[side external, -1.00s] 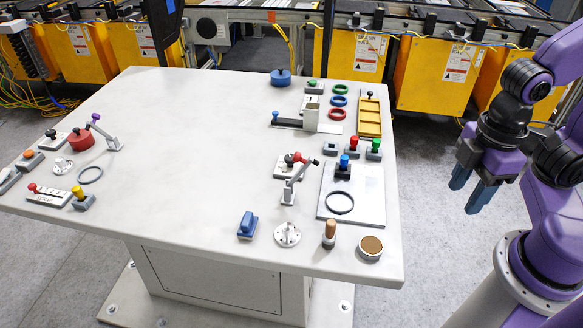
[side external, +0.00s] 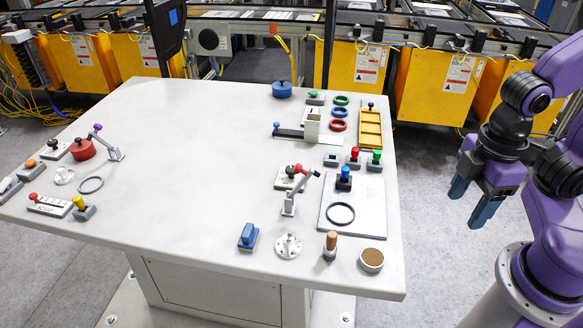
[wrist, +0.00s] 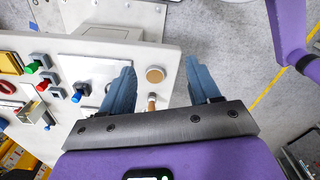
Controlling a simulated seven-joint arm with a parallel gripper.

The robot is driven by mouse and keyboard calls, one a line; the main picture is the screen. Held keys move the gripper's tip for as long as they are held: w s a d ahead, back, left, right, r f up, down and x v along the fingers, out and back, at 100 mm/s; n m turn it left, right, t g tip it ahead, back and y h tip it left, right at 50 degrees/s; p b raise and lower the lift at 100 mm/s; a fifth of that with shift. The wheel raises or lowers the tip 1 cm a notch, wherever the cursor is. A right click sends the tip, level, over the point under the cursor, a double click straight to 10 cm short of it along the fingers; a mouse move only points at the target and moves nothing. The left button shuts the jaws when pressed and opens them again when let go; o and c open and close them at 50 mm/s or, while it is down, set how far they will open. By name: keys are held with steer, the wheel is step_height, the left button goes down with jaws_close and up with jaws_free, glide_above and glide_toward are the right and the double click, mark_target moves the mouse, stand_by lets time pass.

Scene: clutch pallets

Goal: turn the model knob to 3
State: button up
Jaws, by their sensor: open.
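A white round dial (side external: 288,246) with a raised grip lies near the table's front edge, between a blue switch-like block (side external: 248,236) and a wooden-topped handle (side external: 330,245). A similar white dial (side external: 64,175) lies at the far left of the table. I cannot tell which is the model knob; any numbers are too small to read. My gripper (side external: 470,202) hangs off the table's right side, apart from everything, with blue fingers open and empty. In the wrist view its fingers (wrist: 160,66) are spread, with the handle (wrist: 152,104) and a brown round pad (wrist: 155,75) showing between them.
A hinged lever (side external: 290,203) stands behind the nearer dial. A grey plate (side external: 365,212) with a black ring (side external: 340,214) and a blue-topped peg lies to its right. Coloured buttons and a yellow tray (side external: 370,128) stand farther back. The table's middle is clear.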

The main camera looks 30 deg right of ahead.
steer(key=w+a+r+m, duration=0.25)
steer(key=w+a, duration=0.35)
steer(key=w, duration=0.4)
steer(key=m, duration=0.6)
glide_above(291, 168)
steer(key=shift+n, duration=0.25)
step_height(291, 168, down, 18)
steer(key=shift+s+r, duration=0.1)
steer(key=c, duration=1)
